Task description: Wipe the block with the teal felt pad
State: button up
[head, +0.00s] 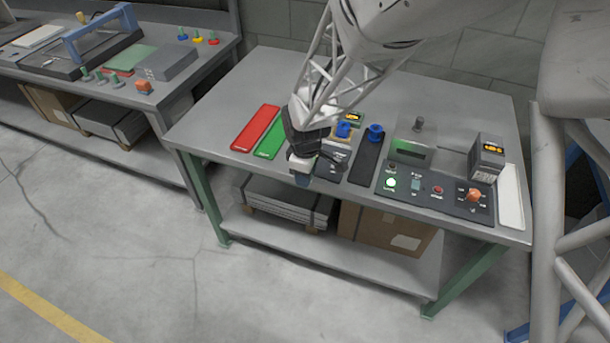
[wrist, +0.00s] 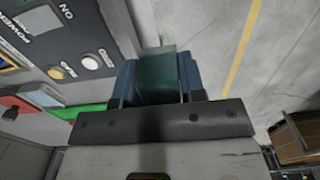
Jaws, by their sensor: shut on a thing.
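My gripper (head: 303,178) is low at the front edge of the middle workbench in the head view. In the wrist view its two blue fingers (wrist: 158,62) are closed on the dark teal felt pad (wrist: 157,82), which stands upright between them. The pad is mostly hidden by the gripper in the head view.
The workbench (head: 250,95) holds a red strip (head: 256,129), a green strip (head: 272,137), blue knobs (head: 376,131), a control panel (head: 435,192) with a lit green button, a display box (head: 487,158) and a white tray (head: 511,195). Open floor (head: 150,235) lies in front.

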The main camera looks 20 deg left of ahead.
jog(key=w+d+r, duration=0.2)
jog(key=w, duration=0.7)
jog(key=w+d+r, duration=0.2)
jog(key=w+r, duration=0.1)
jog(key=w, duration=0.6)
jog(key=w+d+r, duration=0.2)
jog(key=w, duration=0.7)
jog(key=shift+r, duration=0.2)
jog(key=shift+f, duration=0.15)
